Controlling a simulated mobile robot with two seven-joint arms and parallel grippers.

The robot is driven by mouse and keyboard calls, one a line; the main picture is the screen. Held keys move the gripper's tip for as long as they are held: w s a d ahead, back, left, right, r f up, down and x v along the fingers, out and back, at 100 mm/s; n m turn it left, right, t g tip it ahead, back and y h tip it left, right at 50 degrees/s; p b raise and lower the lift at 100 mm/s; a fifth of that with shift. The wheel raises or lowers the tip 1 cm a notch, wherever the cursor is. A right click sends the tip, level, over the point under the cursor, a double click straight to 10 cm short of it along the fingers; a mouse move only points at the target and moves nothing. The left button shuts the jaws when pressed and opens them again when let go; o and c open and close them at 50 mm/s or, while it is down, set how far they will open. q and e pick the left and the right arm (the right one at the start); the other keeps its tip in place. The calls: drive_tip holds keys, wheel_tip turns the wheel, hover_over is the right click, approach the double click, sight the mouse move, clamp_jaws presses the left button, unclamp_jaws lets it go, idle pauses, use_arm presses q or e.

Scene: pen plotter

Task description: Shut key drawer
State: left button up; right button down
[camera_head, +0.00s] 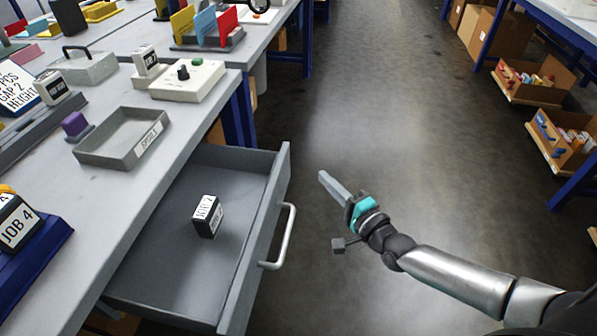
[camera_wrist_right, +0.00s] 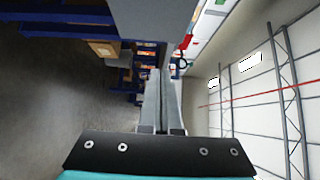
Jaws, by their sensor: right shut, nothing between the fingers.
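The key drawer (camera_head: 184,264) is pulled out from under the grey workbench in the head view. A dark block with a white label (camera_head: 207,216) stands inside it. The drawer's silver bar handle (camera_head: 288,238) is on its front panel, facing right. My right gripper (camera_head: 322,175) is to the right of the drawer front, apart from the handle, over the aisle. Its fingers are together and empty; they also show in the right wrist view (camera_wrist_right: 157,75). My left gripper is not in view.
The workbench top (camera_head: 95,205) holds a grey tray (camera_head: 124,138), a control box (camera_head: 187,80) and a blue JOB 4 stand (camera_head: 35,260). The aisle floor (camera_head: 400,130) is clear. Shelves with cardboard boxes (camera_head: 565,132) stand at the right.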

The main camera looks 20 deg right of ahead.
sight(289, 158)
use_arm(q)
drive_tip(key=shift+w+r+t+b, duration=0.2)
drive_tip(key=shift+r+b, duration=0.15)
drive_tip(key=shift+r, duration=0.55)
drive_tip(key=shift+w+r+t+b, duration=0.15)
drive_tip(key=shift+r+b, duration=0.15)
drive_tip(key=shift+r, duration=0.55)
use_arm(e)
drive_tip(key=shift+w+a, duration=0.7)
drive_tip(key=shift+w, duration=0.4)
drive_tip(key=shift+w+a, duration=0.7)
drive_tip(key=shift+w, duration=0.4)
drive_tip(key=shift+w+a, duration=0.7)
drive_tip(key=shift+w, duration=0.4)
drive_tip(key=shift+a, duration=0.1)
